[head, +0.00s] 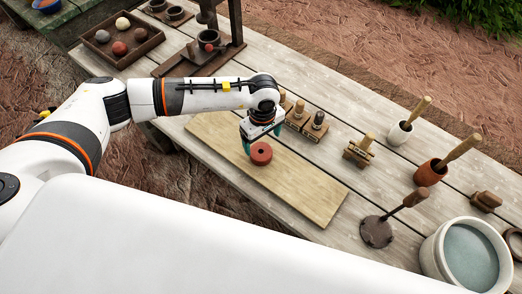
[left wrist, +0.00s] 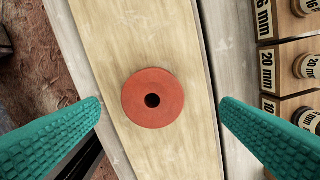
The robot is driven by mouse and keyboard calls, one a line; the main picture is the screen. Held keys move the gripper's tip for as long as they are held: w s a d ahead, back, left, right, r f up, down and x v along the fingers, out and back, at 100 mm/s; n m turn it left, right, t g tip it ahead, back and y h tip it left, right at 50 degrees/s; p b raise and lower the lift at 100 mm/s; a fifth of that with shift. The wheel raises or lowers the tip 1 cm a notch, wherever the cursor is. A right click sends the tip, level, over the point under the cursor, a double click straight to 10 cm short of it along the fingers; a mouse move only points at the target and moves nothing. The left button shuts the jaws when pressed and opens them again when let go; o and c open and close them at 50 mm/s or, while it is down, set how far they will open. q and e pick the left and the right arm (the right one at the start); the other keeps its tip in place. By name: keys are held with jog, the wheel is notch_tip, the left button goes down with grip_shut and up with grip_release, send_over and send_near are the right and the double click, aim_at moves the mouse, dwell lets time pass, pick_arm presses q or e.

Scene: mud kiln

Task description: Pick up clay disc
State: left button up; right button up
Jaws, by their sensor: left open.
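The clay disc (head: 261,153) is a flat red-brown ring with a dark hole in its middle. It lies on the pale wooden board (head: 310,197) on the table. In the left wrist view the disc (left wrist: 153,98) lies between my two teal fingers, with clear gaps on both sides. My left gripper (head: 262,143) is open and empty above the disc, pointing down. The fingers partly show beside the disc in the head view. My right gripper does not show.
A rack of marked wooden pieces (head: 305,121) stands just beyond the board. A tray with clay balls (head: 120,48) is at the upper left. Mortars with pestles (head: 430,172), a round dark tool (head: 376,232) and a bucket (head: 468,257) stand at the right. The board's right part is bare.

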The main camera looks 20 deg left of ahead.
aim_at(260, 152)
pick_arm(q)
jog(key=shift+s+a+f+p, duration=0.1)
jog(key=shift+s+f+p, duration=0.05)
jog(key=shift+f+p, duration=0.2)
jog(key=f, duration=0.1)
jog(key=f+p, duration=0.1)
jog(key=f, duration=0.1)
jog(key=shift+s+a+f, duration=0.2)
jog(key=shift+f, duration=0.1)
jog(key=shift+f+p, duration=0.3)
jog(key=shift+f, duration=0.15)
jog(key=shift+w, duration=0.1)
jog(key=c, duration=1.2)
